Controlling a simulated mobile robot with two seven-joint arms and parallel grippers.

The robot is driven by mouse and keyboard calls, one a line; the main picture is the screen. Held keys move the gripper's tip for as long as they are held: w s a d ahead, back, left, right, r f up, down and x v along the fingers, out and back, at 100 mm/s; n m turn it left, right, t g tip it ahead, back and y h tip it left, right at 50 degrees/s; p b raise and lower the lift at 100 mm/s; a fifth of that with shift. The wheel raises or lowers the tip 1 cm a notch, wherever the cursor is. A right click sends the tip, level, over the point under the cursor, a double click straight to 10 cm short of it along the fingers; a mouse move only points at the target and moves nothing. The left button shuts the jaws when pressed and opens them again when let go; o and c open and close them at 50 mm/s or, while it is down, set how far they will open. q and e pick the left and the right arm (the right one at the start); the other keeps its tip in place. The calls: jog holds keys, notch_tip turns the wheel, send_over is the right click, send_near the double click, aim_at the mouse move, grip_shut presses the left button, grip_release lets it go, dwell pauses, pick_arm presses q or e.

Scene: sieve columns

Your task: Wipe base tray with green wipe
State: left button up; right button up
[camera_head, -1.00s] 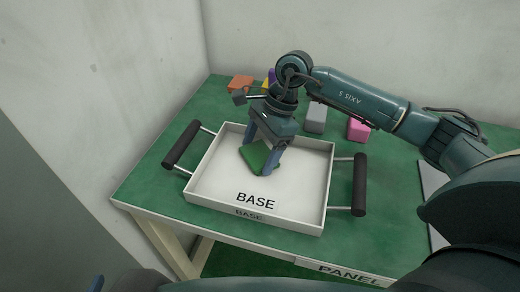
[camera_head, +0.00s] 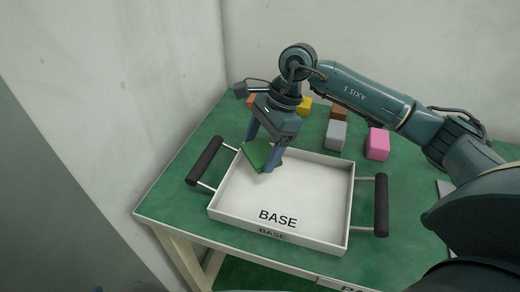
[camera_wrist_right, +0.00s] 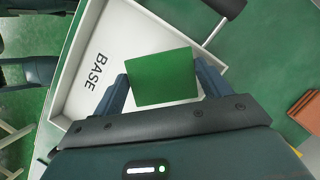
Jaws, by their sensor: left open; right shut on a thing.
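The base tray (camera_head: 315,201) is a white, shallow tray marked BASE, with a black bar handle on each side. It sits on the green table and shows partly in the right wrist view (camera_wrist_right: 97,30). My right gripper (camera_head: 263,150) is shut on the green wipe (camera_head: 256,154), a flat green square, at the tray's back left corner. The wipe is tilted in the head view. In the right wrist view the wipe (camera_wrist_right: 162,78) sits between the two fingers. I cannot tell whether it touches the tray floor. My left gripper is not in view.
Behind the tray stand a grey block (camera_head: 336,134), a pink block (camera_head: 378,144), a brown block (camera_head: 339,112) and a yellow block (camera_head: 305,105). Walls close the table's left and back sides. The tray's middle and front are clear.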

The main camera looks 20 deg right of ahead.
notch_tip(320, 180, up, 2)
jog(key=shift+p, duration=0.4)
jog(key=shift+r+p, duration=0.3)
jog(key=shift+r, duration=0.25)
pick_arm(q)
jog(key=shift+w+d+f+g, duration=0.1)
jog(key=shift+w+f+g, duration=0.15)
jog(key=shift+f+g, duration=0.25)
